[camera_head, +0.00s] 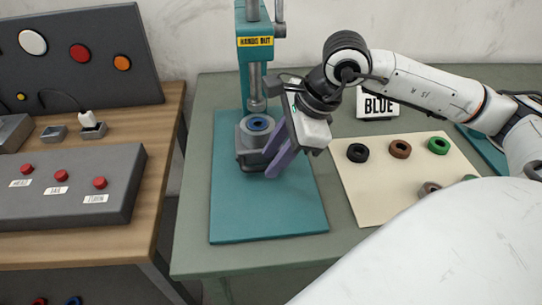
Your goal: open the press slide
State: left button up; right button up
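The teal press (256,50) stands at the back of the table, with a "HANDS OUT" label and a grey ram above its base. The press slide (248,158), a dark grey block, sits on the teal base plate under the ram. My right gripper (279,163) reaches down at the right side of the slide. Its purple fingers are close to or touching the block; I cannot tell whether they grip anything. My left gripper is out of view.
A wooden bench with a button panel (70,185) stands on the left. The front of the teal base plate (262,215) is clear.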

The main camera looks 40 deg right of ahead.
jog(key=shift+w+a+f, duration=0.15)
jog(key=shift+w+f, duration=0.1)
jog(key=shift+f, duration=0.4)
grip_shut()
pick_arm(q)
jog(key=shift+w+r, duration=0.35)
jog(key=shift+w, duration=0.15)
